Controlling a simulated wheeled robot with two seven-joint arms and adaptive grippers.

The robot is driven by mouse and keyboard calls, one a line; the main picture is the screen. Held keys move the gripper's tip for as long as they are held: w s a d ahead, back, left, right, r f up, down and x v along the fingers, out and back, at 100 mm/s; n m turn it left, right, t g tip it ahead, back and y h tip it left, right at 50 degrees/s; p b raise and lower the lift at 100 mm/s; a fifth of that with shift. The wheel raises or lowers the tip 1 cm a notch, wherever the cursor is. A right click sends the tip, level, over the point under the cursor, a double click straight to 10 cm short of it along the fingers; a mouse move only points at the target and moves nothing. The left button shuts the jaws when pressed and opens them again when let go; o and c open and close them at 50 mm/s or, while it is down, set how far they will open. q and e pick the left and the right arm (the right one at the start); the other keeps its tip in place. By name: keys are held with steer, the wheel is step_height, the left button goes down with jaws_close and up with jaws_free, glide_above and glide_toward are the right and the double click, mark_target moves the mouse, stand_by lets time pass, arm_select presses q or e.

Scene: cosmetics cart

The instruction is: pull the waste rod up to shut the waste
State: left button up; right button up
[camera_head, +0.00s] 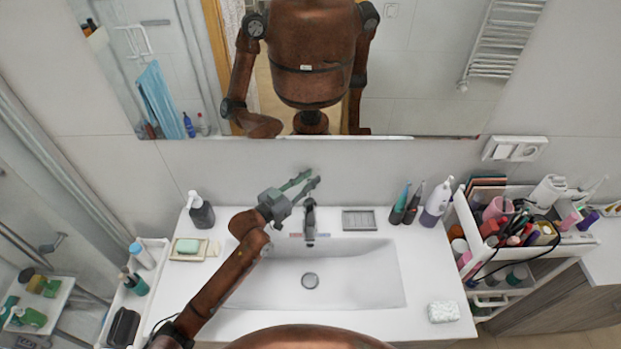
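The white basin (372,275) has a dark grey tap (310,222) at its back edge and a round metal waste (310,281) in its floor. I cannot make out the waste rod; the tap and my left gripper cover the area behind the tap. My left gripper (314,178) is at the back of the basin, above and just behind the tap top, pointing right toward the wall. Its two fingers show a narrow gap between them, and I see nothing held there. My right gripper is not in view.
A soap dispenser (200,211) and green soap on a dish (188,246) stand left of my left arm. A grey tray (359,220) and brushes (405,203) stand right of the tap. A crowded cart (470,228) is at the right; the mirror is behind.

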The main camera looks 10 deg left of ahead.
arm_select(q)
steer(key=v, duration=1.1)
steer(key=shift+s+a, duration=0.1)
